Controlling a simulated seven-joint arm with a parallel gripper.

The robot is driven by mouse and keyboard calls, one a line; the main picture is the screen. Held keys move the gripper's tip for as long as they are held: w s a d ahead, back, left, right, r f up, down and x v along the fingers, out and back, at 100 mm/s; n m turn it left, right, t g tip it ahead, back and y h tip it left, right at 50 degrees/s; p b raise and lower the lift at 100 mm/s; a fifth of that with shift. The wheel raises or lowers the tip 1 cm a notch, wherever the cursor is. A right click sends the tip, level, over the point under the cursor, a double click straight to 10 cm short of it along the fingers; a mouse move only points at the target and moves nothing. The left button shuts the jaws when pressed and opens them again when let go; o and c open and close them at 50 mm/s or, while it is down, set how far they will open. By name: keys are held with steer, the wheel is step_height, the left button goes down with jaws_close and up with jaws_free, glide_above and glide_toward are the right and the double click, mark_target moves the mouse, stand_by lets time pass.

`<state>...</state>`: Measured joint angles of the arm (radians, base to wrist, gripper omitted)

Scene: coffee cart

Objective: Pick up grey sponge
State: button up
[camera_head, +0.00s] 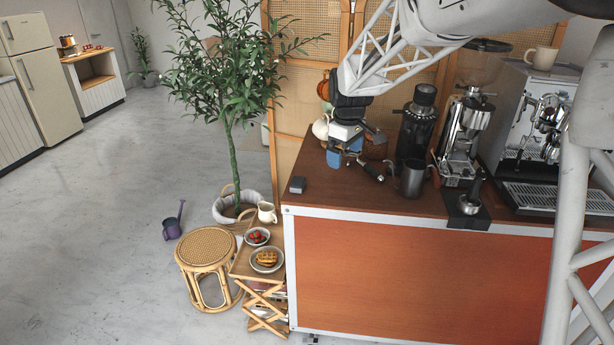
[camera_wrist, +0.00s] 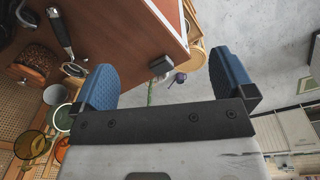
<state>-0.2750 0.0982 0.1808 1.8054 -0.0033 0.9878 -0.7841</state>
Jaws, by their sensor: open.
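The grey sponge (camera_head: 297,185) is a small dark grey block lying flat on the wooden cart top (camera_head: 335,197), near its front left corner. In the wrist view the sponge (camera_wrist: 161,65) shows beyond the gap between my fingers, near the cart's edge. My gripper (camera_head: 345,153) is above the cart top, to the right of the sponge in the head view and apart from it. Its blue fingers stand wide apart in the wrist view (camera_wrist: 163,76), with nothing between them.
A potted tree (camera_head: 232,150) and a small stand with plates (camera_head: 262,275) are left of the cart. The cart top around the sponge is clear.

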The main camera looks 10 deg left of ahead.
mark_target(298, 181)
steer(key=w+a+f+n, duration=0.1)
steer(key=w+a+f, duration=0.3)
steer(key=a, duration=0.1)
steer(key=w+a+f+n, duration=0.2)
steer(key=w+a+f, duration=0.2)
steer(key=a, duration=0.1)
steer(key=w+a+f+n, duration=0.2)
steer(key=w+a+f, duration=0.1)
steer(key=w+a, duration=0.1)
steer(key=shift+w+a+f+g, duration=0.4)
steer(key=shift+w, duration=0.05)
steer(key=shift+w+a+f, duration=0.25)
steer(key=shift+a+f, duration=0.15)
steer(key=shift+f, duration=0.1)
steer(key=shift+f, duration=1.2)
steer(key=shift+f, duration=0.1)
steer(key=shift+f, duration=2.5)
